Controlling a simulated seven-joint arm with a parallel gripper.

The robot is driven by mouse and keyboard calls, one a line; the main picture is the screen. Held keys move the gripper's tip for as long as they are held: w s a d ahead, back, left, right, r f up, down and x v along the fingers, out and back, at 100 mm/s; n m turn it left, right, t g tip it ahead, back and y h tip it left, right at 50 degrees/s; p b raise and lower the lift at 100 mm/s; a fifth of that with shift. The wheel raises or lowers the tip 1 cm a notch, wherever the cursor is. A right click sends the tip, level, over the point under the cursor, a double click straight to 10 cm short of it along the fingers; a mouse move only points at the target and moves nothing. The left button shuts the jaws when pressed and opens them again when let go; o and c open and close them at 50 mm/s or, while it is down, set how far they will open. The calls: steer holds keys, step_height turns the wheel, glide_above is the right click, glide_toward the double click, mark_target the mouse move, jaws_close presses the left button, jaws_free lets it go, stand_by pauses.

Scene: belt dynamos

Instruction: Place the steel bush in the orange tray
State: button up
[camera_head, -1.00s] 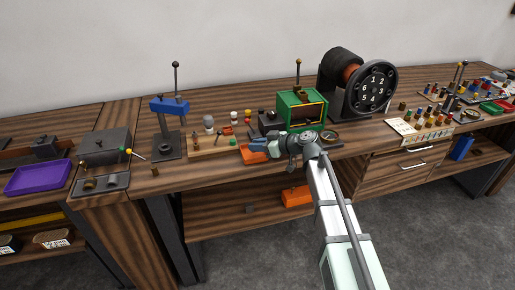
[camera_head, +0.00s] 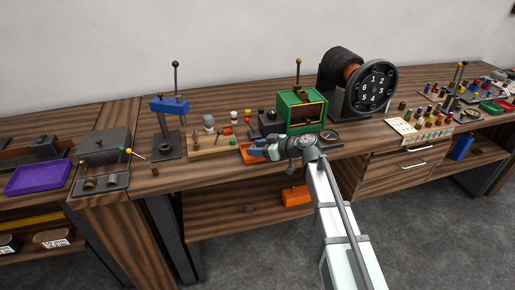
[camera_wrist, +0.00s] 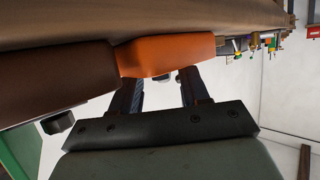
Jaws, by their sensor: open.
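The orange tray (camera_head: 246,158) lies near the front edge of the middle bench, partly hidden by my gripper. An orange surface, apparently the same tray, is close beyond my fingers in the wrist view (camera_wrist: 165,55). My gripper (camera_head: 258,150) is at the tray's right side, its fingers pointing left. In the wrist view my gripper (camera_wrist: 160,80) is open, with a gap between the two dark fingers. A small grey piece (camera_wrist: 168,77) shows in that gap; I cannot tell whether it is the steel bush. I cannot pick out the steel bush with certainty in either view.
A green-framed box (camera_head: 302,110) and a dark dynamo with a numbered disc (camera_head: 375,88) stand behind and right of my arm. A wooden block with small parts (camera_head: 210,143) is left of the tray. An orange bin (camera_head: 296,196) is on the lower shelf.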

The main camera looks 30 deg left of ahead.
steer(key=shift+r, duration=0.15)
steer(key=v, duration=1.2)
steer(key=s+d+f+m+h, duration=0.25)
steer(key=d+f, duration=0.45)
steer(key=f, duration=0.5)
steer(key=s+d+f+m+g+h, duration=0.1)
steer(key=s+d+f+m+h, duration=0.2)
steer(key=d+f, duration=0.7)
steer(key=s+d+f+m+h, duration=0.25)
steer(key=d+f+m, duration=0.2)
steer(key=f, duration=0.95)
steer(key=s+d+f+m+g+h, duration=0.1)
steer(key=s+d+f+m+g, duration=0.1)
steer(key=s+d+f, duration=0.4)
steer(key=s+d+f+m+g+h, duration=0.2)
steer(key=s+d+f, duration=0.4)
steer(key=s, duration=0.9)
steer(key=s+d+f+m+g+h, duration=0.1)
steer(key=s+d+f+m, duration=0.3)
steer(key=s+d, duration=0.6)
steer(key=shift+s+d+f+g+h, duration=0.25)
steer(key=shift+d+f+g+h, duration=0.15)
steer(key=shift+d+f+h, duration=0.4)
